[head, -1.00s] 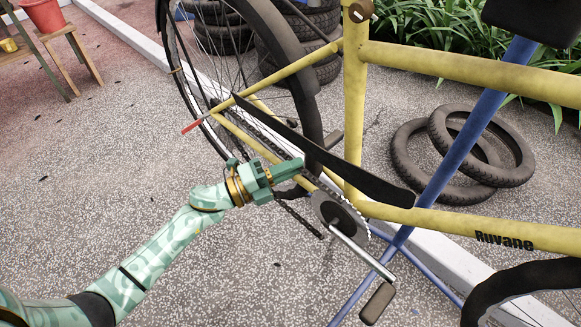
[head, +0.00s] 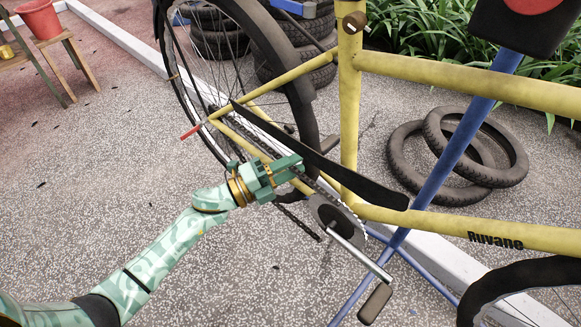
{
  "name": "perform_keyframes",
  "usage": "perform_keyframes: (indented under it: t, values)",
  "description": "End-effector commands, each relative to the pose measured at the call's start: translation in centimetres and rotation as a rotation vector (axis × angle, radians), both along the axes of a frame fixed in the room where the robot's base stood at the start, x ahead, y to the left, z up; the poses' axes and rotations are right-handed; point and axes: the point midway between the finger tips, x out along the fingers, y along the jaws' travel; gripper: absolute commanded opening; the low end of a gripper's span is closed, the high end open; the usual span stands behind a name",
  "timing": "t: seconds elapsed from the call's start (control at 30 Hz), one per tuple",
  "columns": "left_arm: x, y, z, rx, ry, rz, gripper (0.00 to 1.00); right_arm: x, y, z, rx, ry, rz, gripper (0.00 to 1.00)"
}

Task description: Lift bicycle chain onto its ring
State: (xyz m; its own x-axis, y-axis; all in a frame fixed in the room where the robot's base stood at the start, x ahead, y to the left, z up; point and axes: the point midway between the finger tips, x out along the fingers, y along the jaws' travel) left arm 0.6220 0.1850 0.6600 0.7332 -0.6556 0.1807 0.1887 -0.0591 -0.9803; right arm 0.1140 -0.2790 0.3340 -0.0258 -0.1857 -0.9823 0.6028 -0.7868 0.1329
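The yellow bicycle (head: 349,110) stands with its rear wheel at the back left. Its toothed chain ring (head: 329,211) sits at the crank, lower middle. The dark bicycle chain (head: 299,222) runs from the rear hub towards the ring, with a slack length hanging below my gripper. My green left gripper (head: 290,168) reaches in from the left, up and left of the ring, beside the black chain guard. Its fingers look closed together on the upper part of the chain; the contact is partly hidden by the fingers. My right gripper is out of view.
The chain guard (head: 320,160) slants just above the gripper. The crank arm and pedal (head: 375,303) stick out below the ring. A blue stand post (head: 450,160) crosses the frame. Loose tyres (head: 474,146) lie at right.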

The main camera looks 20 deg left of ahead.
Motion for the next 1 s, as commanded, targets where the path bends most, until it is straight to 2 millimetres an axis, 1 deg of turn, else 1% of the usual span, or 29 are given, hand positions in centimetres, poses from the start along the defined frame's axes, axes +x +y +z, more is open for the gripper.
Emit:
perform_keyframes:
  t: [0.3,0.4,0.43,0.47,0.5,0.57,0.8,0.9,1.0]
  values:
    - [-0.1,0.0,-0.1,0.001,0.002,-0.002,0.33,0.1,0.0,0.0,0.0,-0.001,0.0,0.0]
    - [-0.5,0.3,-0.2,0.001,0.003,-0.002,0.33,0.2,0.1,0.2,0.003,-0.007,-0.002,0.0]
    - [-0.7,0.5,-0.2,0.001,0.003,-0.002,0.33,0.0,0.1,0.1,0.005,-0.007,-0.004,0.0]
    - [-1.1,0.8,-0.3,0.002,0.004,-0.002,0.33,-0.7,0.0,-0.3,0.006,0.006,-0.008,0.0]
    - [-1.6,1.3,-0.4,0.002,0.005,-0.001,0.33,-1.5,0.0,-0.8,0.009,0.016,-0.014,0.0]
    - [-2.6,2.2,-0.6,0.003,0.004,-0.001,0.33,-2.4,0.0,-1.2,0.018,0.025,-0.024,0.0]
    - [-7.4,6.6,-1.7,0.002,0.004,-0.001,0.33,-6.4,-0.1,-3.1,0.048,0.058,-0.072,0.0]
    - [-9.2,8.2,-2.2,0.003,0.004,-0.001,0.33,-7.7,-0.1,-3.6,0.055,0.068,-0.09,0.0]
    - [-10.5,9.4,-2.6,0.002,0.004,0.0,0.33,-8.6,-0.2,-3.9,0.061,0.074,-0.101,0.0]
